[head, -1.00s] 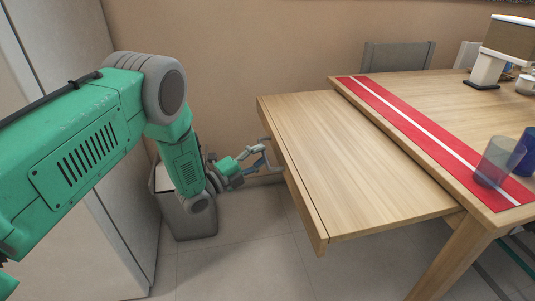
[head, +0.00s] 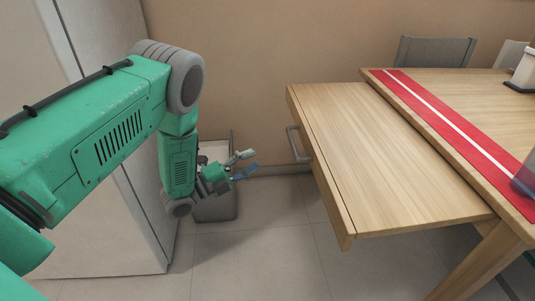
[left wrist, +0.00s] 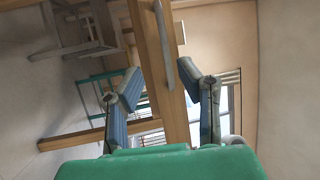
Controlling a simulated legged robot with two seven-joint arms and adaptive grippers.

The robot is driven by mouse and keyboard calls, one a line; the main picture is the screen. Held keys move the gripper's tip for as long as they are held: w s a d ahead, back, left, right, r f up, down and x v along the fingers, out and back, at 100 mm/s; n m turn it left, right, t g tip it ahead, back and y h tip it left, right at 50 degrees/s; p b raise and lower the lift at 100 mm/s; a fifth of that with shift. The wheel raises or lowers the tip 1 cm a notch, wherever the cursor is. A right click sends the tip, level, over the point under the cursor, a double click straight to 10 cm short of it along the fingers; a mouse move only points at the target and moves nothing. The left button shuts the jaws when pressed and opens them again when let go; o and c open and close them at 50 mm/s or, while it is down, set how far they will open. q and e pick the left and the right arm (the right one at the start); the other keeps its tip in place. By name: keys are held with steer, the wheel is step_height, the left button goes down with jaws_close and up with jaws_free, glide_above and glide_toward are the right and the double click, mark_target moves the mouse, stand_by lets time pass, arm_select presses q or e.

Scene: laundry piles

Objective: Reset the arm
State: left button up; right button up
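My left arm comes in from the left in the head view, bent down at the elbow. My left gripper (head: 246,164) is open and empty, in the air left of the table's pulled-out part and over the floor near the bin. In the left wrist view its two fingers (left wrist: 168,88) stand apart with nothing between them. The grey handle (head: 298,145) on the left end of the pulled-out wooden part (head: 390,170) is apart from the fingers. It also shows in the left wrist view (left wrist: 164,32). My right gripper is not in view.
A grey bin (head: 215,207) stands by the wall behind my left gripper. A pale cabinet (head: 105,225) is at the left. A red runner (head: 455,130) and a bluish cup (head: 525,180) are on the table (head: 500,90). The floor (head: 265,250) between cabinet and table is clear.

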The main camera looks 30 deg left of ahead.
arm_select(q)
steer(key=shift+s+d, duration=0.15)
steer(key=shift+s, duration=0.35)
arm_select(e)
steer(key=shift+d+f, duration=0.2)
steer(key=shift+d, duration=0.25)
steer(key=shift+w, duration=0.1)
arm_select(q)
steer(key=s+d+f+n+g+y+p, duration=0.3)
steer(key=s+f+n+g+y+p, duration=0.45)
steer(key=n, duration=0.45)
steer(key=s+d+n+g+y+p, duration=0.1)
steer(key=s+n+g, duration=0.8)
steer(key=s, duration=1.6)
steer(key=shift+s+n+y+p, duration=0.45)
steer(key=shift+n+y, duration=0.45)
steer(key=shift+y, duration=0.15)
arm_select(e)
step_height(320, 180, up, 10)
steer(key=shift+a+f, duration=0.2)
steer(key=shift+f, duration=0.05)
